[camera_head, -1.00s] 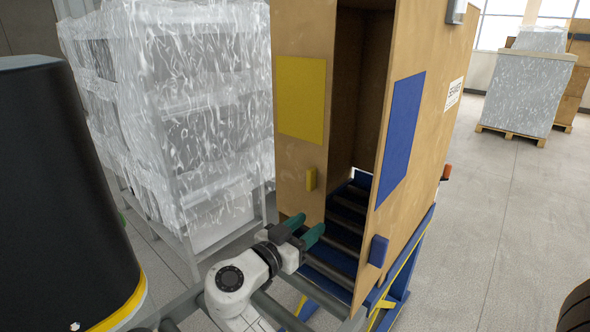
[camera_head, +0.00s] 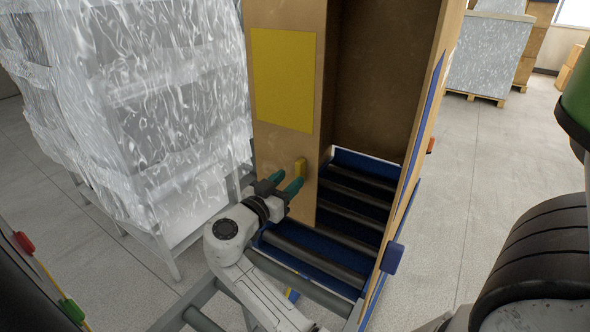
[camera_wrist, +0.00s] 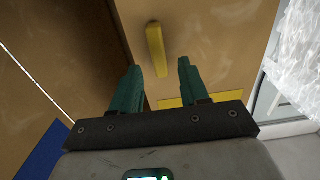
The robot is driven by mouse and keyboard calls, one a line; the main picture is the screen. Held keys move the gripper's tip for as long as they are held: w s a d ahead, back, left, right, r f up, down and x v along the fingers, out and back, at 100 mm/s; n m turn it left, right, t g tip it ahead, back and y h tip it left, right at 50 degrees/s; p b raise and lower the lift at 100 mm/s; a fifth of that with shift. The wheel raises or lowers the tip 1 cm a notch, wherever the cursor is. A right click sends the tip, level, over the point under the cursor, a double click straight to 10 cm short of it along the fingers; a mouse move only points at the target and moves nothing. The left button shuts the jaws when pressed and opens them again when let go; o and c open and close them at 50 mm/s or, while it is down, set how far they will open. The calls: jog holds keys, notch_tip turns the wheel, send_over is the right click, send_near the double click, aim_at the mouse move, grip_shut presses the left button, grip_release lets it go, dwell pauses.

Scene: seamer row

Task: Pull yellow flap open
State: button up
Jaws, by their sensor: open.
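The yellow flap (camera_head: 284,78) is a brown panel of a tall carton with a yellow square and a small upright yellow handle (camera_head: 300,167) low near its inner edge. In the wrist view the handle (camera_wrist: 156,48) stands in front of the green fingers, its near end showing between them. My gripper (camera_head: 287,181) is open, with its fingertips close to the handle. Contact with the handle cannot be told. The flap stands beside the carton's open front, where the dark inside shows.
The blue-handled flap (camera_head: 426,120) stands at the right, its blue handle (camera_head: 392,258) low on it. Rollers (camera_head: 352,195) run into the carton. A film-wrapped rack (camera_head: 150,110) stands close on the left. Floor to the right is mostly clear.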

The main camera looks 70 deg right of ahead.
aim_at(297, 173)
jog(key=shift+p+x, duration=0.35)
jog(key=shift+x, duration=1.75)
grip_shut()
